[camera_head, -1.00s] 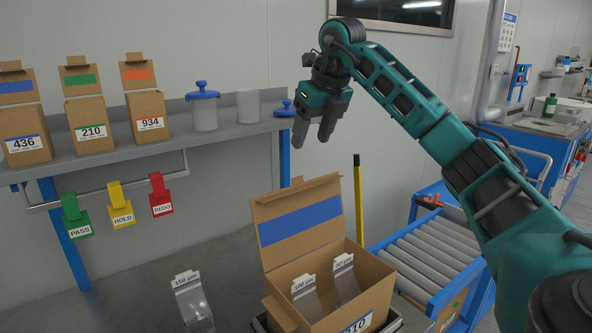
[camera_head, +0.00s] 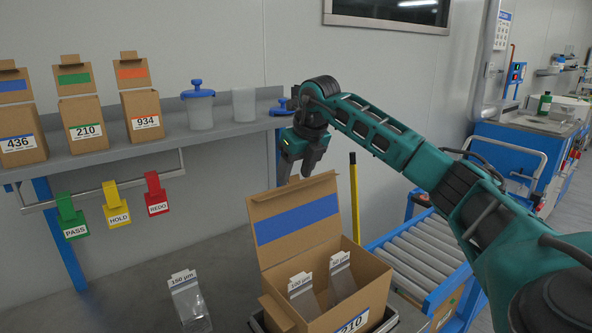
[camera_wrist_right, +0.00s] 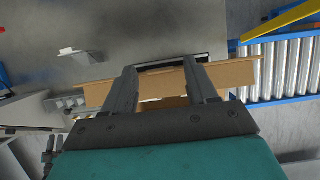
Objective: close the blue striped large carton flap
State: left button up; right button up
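The large carton (camera_head: 362,292) stands open at the bottom centre of the head view. Its flap (camera_head: 270,208) with the blue stripe (camera_head: 298,219) stands up at the back, leaning slightly backward. My right gripper (camera_head: 295,179) is open and empty, pointing down at the flap's upper edge. I cannot tell whether its fingertips touch the flap. In the right wrist view, the two spread fingers of the gripper (camera_wrist_right: 161,68) overlap the brown carton flap (camera_wrist_right: 232,74). My left gripper is not in view.
Clear labelled pouches sit inside the carton, and another pouch (camera_head: 187,300) stands on the table to its left. A roller conveyor (camera_head: 425,252) and a yellow post (camera_head: 354,198) are to the right.

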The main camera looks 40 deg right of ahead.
grip_shut()
dwell(0.3)
dwell(0.3)
